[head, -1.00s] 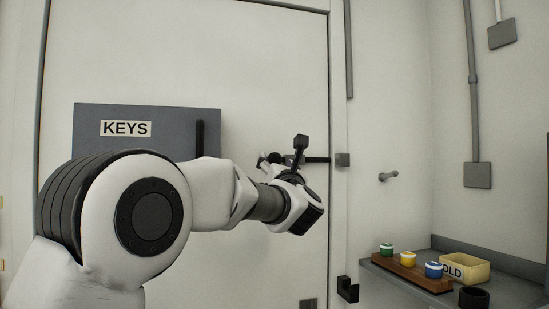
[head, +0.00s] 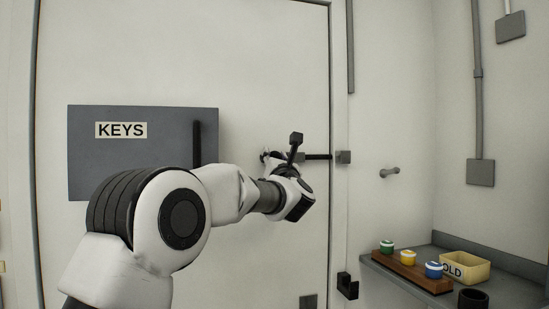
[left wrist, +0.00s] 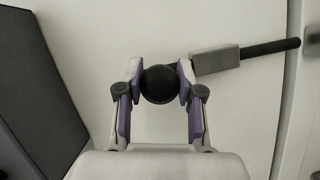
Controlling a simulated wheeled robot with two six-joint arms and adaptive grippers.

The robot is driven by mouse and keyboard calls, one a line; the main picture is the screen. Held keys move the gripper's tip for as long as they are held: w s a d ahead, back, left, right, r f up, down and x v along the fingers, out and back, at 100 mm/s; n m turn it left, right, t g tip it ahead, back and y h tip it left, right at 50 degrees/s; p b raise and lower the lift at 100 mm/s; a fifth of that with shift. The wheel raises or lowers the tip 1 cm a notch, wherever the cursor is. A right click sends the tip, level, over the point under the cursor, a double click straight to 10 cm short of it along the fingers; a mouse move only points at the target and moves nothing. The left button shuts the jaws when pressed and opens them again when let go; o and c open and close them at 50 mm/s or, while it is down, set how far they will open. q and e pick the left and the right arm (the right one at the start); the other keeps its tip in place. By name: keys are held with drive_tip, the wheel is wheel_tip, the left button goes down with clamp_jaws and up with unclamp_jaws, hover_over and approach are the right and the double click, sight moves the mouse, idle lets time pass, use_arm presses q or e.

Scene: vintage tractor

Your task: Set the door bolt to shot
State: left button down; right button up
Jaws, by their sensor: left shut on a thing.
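The door bolt is a dark rod (head: 319,157) on the pale door, running right toward a grey keeper (head: 344,157) on the frame. In the left wrist view the rod (left wrist: 270,47) passes through a grey guide (left wrist: 216,60); its tip stops just short of the keeper (left wrist: 313,45), with a narrow gap. My left gripper (head: 268,157) is at the bolt's left end. In the left wrist view my left gripper (left wrist: 160,84) is shut on the round black bolt knob (left wrist: 160,85), one finger on each side. My wrist partly hides the bolt in the head view. My right gripper is out of view.
A grey KEYS cabinet (head: 150,160) stands out from the door, left of the bolt and close behind my left arm. A peg (head: 390,172) is on the wall to the right. A shelf (head: 512,290) at lower right holds coloured-lid jars and a yellow bin (head: 465,266).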

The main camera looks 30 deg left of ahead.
use_arm(q)
drive_tip(key=w, duration=0.1)
drive_tip(key=w+d, duration=0.1)
drive_tip(key=w+d+p, duration=0.1)
drive_tip(key=shift+d+r, duration=0.25)
drive_tip(key=c, duration=1.2)
unclamp_jaws()
drive_tip(key=o, duration=0.5)
drive_tip(key=shift+d, duration=0.15)
drive_tip(key=v, duration=1.2)
drive_tip(key=shift+w+d+f, duration=0.15)
drive_tip(key=shift+w, duration=0.1)
